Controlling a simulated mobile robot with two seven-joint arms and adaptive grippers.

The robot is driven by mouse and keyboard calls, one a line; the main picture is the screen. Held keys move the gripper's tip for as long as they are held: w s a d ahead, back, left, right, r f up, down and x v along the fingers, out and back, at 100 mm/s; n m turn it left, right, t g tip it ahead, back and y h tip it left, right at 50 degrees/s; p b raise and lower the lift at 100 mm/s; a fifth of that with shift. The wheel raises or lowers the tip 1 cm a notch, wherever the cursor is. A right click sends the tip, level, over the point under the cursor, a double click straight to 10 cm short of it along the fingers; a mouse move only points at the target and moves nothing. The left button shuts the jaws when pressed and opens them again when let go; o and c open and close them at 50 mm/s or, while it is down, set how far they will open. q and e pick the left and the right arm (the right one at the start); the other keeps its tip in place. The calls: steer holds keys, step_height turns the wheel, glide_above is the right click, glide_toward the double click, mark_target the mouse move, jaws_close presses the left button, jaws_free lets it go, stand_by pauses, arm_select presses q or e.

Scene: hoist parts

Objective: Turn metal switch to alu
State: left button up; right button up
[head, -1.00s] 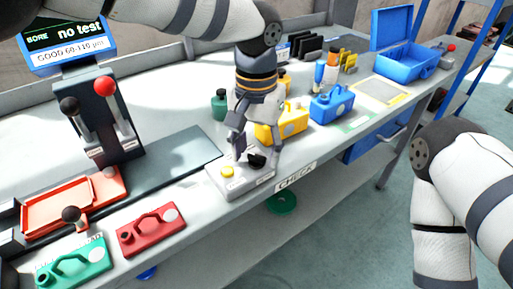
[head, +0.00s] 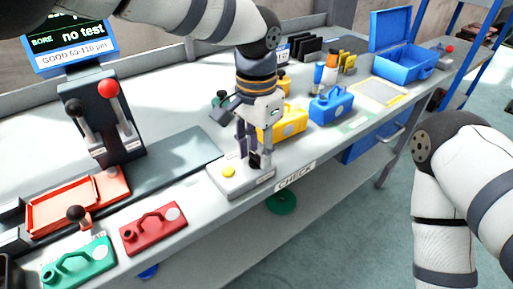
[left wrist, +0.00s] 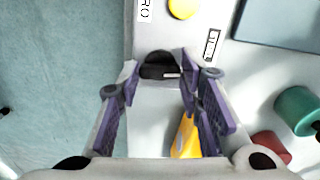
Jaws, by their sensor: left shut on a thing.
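The pale switch box (head: 232,187) sits on the bench near its front edge, with a yellow button (head: 228,172) on top. My left gripper (head: 254,162) points down over the box and is shut on the knob, one finger on each side. Small labels (left wrist: 212,45) lie beside the knob, hard to read. My right gripper is out of view; only my right arm shows.
A gauge with levers (head: 110,125) stands at left.

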mark_target(257, 155)
arm_select(q)
steer(key=m, duration=0.3)
steer(key=shift+m, duration=2.1)
steer(key=shift+f, duration=0.1)
steer(key=o, duration=1.2)
steer(key=shift+c, duration=0.2)
step_height(257, 155, up, 12)
